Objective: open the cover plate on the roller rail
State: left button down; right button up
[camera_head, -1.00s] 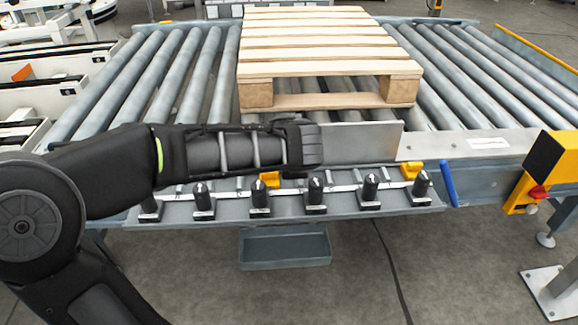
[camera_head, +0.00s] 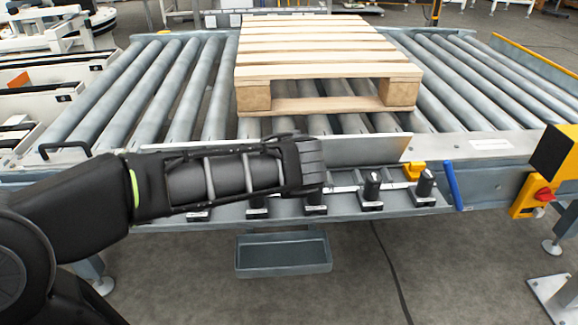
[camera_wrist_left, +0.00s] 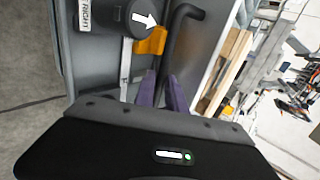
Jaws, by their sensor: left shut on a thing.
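The cover plate (camera_head: 365,150) is a long pale metal strip along the front of the roller rail, tilted up from the rail. A black bent handle (camera_head: 64,150) shows near its left end. Another black bent handle (camera_wrist_left: 181,38) shows in the left wrist view. My left gripper (camera_wrist_left: 162,92), with purple fingers, is shut on that handle. In the head view my black forearm and wrist hide these fingers, the held handle and part of the plate. My right gripper is in neither view.
A wooden pallet (camera_head: 325,72) lies on the rollers (camera_head: 150,95) behind the plate. Several black knobs (camera_head: 372,188) and a yellow block (camera_head: 413,171) line the front ledge. A blue lever (camera_head: 453,185) and a yellow box with a red switch (camera_head: 540,190) stand to the right. A grey tray (camera_head: 284,254) hangs below.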

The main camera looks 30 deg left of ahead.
pick_arm(q)
jog(key=shift+s+d+f, duration=0.1)
jog(key=shift+s+f, duration=0.1)
jog(key=shift+f, duration=0.25)
jog(key=shift+s+f, duration=0.2)
jog(key=shift+f, duration=0.25)
jog(key=c, duration=1.5)
grip_release()
jog(key=shift+r, duration=0.1)
jog(key=shift+o, duration=0.2)
jog(key=shift+r, duration=0.1)
jog(key=shift+s+d+r+p, duration=0.25)
jog(key=shift+d+r+p, duration=0.05)
jog(key=shift+r+p, duration=0.1)
jog(key=p+v, duration=0.2)
jog(key=v, duration=0.5)
jog(key=shift+w, duration=0.15)
